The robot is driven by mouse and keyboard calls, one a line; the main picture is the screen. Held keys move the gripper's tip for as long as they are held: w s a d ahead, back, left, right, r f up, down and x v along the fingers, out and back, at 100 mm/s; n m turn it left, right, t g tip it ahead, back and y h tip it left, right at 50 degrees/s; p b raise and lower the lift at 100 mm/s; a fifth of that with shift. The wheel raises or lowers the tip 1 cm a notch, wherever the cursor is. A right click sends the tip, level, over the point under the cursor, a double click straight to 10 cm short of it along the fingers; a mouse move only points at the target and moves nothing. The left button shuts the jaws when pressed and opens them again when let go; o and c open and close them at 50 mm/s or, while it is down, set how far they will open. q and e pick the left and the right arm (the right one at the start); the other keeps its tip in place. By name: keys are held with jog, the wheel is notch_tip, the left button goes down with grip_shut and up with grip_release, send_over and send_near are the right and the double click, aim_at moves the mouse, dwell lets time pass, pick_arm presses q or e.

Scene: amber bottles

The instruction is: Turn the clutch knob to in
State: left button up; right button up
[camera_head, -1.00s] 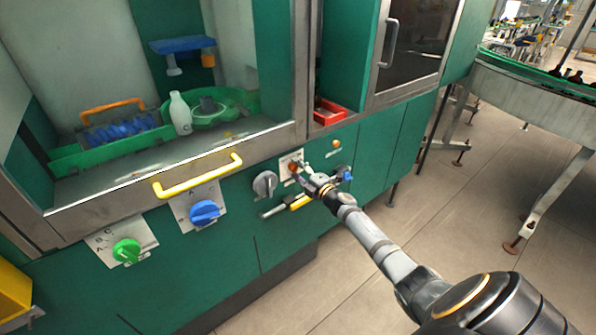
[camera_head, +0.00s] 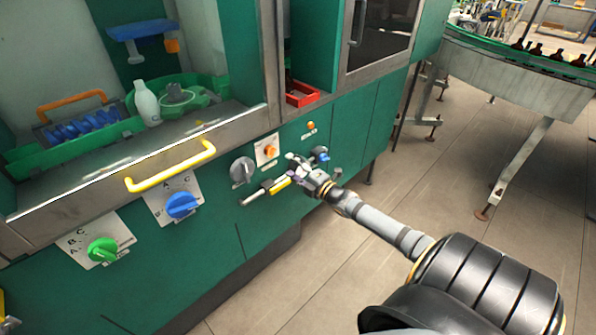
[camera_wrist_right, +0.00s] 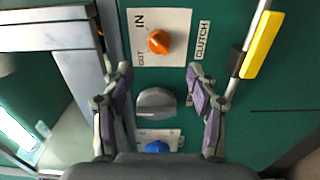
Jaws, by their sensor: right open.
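The clutch knob is orange and sits on a white plate marked IN, OUT and CLUTCH. In the right wrist view the knob (camera_wrist_right: 158,41) is at the top centre, ahead of the fingertips. In the head view the knob (camera_head: 268,151) is on the green panel, left of and above the gripper. My right gripper (camera_head: 294,171) is open and empty, apart from the panel. In the right wrist view its fingers (camera_wrist_right: 158,78) spread either side of the line to the knob. The left gripper is not in view.
A grey knob (camera_head: 242,171), a blue knob (camera_head: 182,205) and a green knob (camera_head: 102,250) line the panel. A yellow-gripped lever (camera_head: 279,186) is close to the gripper. A yellow handle (camera_head: 170,167) juts from the sill. Open floor lies right.

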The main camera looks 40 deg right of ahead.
jog(key=shift+s+d, duration=0.1)
jog(key=shift+s, duration=1.1)
jog(key=s+d+f+m+g+h, duration=0.2)
jog(key=s+f+m, duration=0.15)
jog(key=f, duration=0.65)
jog(key=s+d+f+m+g+h, duration=0.1)
jog(key=s+d+f+m+g, duration=0.2)
jog(key=f, duration=0.6)
jog(key=s+a+f+m+g+h, duration=0.1)
jog(key=s+a+f+m+g, duration=0.15)
jog(key=s+f, duration=0.55)
jog(key=s+a+f+m+g, duration=0.25)
jog(key=s+f, duration=0.35)
jog(key=f, duration=0.4)
jog(key=s+a+f+m+g, duration=0.2)
jog(key=s+a+f, duration=0.2)
jog(key=s, duration=0.4)
jog(key=s+a+f+m+g+y, duration=0.1)
jog(key=s+a+f+m+g, duration=0.1)
jog(key=s+a+f, duration=0.3)
jog(key=s+a+f+m+g, duration=0.2)
jog(key=s+a, duration=0.4)
jog(key=s, duration=0.6)
notch_tip(320, 180, down, 2)
jog(key=shift+f+m+g+y+p, duration=0.3)
jog(key=shift+m+g, duration=0.1)
jog(key=shift+m, duration=0.15)
